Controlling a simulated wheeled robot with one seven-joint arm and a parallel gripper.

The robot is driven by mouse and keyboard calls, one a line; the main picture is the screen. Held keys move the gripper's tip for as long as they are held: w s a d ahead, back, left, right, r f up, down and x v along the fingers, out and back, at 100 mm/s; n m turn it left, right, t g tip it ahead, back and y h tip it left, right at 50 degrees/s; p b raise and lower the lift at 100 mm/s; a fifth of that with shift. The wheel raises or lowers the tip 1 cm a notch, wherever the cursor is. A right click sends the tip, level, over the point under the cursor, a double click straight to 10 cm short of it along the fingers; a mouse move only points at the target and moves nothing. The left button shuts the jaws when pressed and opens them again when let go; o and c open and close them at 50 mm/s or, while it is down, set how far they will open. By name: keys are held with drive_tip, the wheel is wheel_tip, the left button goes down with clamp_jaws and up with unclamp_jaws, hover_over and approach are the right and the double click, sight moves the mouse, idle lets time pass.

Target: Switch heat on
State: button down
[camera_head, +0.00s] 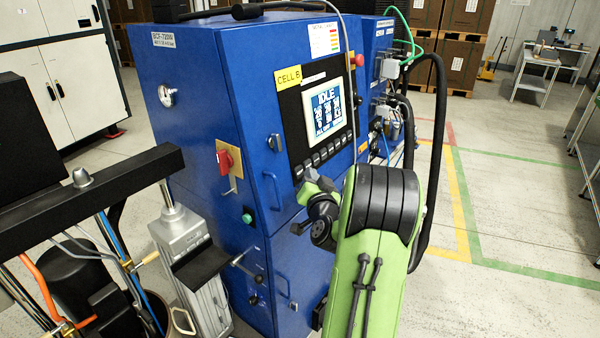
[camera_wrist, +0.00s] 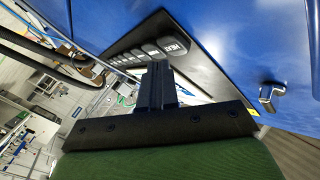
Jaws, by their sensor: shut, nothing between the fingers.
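The blue cabinet (camera_head: 215,90) has a black control panel with a lit screen (camera_head: 326,109) reading IDLE. A slanting row of grey buttons (camera_head: 325,153) runs below the screen. In the wrist view the end button of the row, the HEAT button (camera_wrist: 174,46), shows its label. My gripper (camera_head: 308,187) is in front of the panel's lower left, close to the leftmost buttons. In the wrist view my gripper (camera_wrist: 158,68) is shut and empty, its tips just below the HEAT button in the picture. I cannot tell whether they touch the panel.
A silver latch (camera_wrist: 270,95) sticks out beside the panel. A red rotary switch (camera_head: 225,160) and a green button (camera_head: 247,217) are on the cabinet's left side. Black hoses (camera_head: 436,130) hang right of my arm. Open floor (camera_head: 520,220) lies to the right.

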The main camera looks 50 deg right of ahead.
drive_tip(key=shift+w+f, duration=0.1)
drive_tip(key=shift+w, duration=0.3)
drive_tip(key=shift+w+a+p, duration=0.1)
drive_tip(key=shift+w+p, duration=0.35)
drive_tip(key=shift+p, duration=0.05)
idle(0.8)
drive_tip(key=shift+s, duration=0.1)
drive_tip(key=shift+s+b, duration=0.6)
drive_tip(key=shift+b, duration=0.4)
drive_tip(key=shift+s, duration=0.15)
